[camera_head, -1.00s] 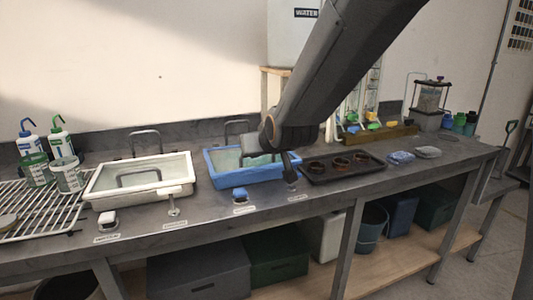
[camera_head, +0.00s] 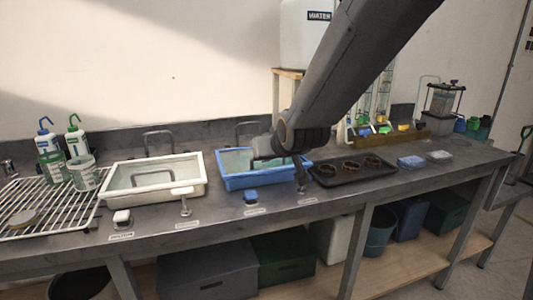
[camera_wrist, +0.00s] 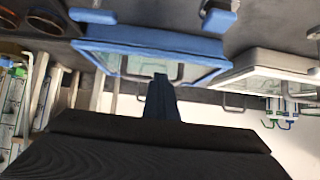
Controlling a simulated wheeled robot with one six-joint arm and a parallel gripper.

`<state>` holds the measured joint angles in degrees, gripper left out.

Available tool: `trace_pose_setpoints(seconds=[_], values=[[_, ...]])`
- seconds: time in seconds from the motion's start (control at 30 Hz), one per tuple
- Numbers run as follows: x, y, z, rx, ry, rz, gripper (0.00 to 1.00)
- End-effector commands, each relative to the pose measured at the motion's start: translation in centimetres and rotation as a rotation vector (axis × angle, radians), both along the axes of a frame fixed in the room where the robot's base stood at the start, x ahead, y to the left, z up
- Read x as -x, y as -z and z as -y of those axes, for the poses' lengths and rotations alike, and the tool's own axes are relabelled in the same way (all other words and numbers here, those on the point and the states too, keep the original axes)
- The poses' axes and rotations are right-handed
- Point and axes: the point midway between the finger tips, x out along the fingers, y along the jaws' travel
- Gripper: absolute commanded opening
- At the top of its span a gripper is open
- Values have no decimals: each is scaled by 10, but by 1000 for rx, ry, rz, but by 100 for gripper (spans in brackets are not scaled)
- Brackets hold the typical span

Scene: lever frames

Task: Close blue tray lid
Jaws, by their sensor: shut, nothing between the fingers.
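The blue tray (camera_head: 228,184) sits in the bench, with a pale panel showing inside its blue rim. Its front edge also shows in the wrist view (camera_wrist: 150,38), with a dark handle bar across the panel. I cannot tell whether that panel is the lid or how far the lid is closed. My gripper (camera_head: 256,163) hangs over the tray; in the wrist view its narrow dark fingers (camera_wrist: 161,82) are together, in front of the panel. It holds nothing. My arm hides the tray's right back part in the head view.
A white tray (camera_head: 108,185) with a dark handle stands to the left. A blue knob (camera_head: 250,197) and white knobs stand along the front edge. A dark tray (camera_head: 325,180) of round pots lies to the right. A wire rack (camera_head: 30,215) and bottles are at far left.

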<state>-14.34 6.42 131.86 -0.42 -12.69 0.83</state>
Motion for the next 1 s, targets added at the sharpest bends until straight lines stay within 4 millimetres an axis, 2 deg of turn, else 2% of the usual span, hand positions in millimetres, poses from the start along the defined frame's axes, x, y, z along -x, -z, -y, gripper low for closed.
trace_pose_setpoints(seconds=[0.03, 0.13, 0.2, 0.47, 0.83, 0.93, 1.0], values=[[2, -18, 3, -4, 6, 13, 0], [10, -37, 2, -7, 2, 28, 0], [27, -22, 4, -7, 0, 28, 0], [74, 5, 15, -8, -2, 34, 0], [92, 17, 23, -6, 4, 23, 0], [103, 31, 37, 14, 27, -61, 0], [119, 49, 55, 37, 55, -169, 0]])
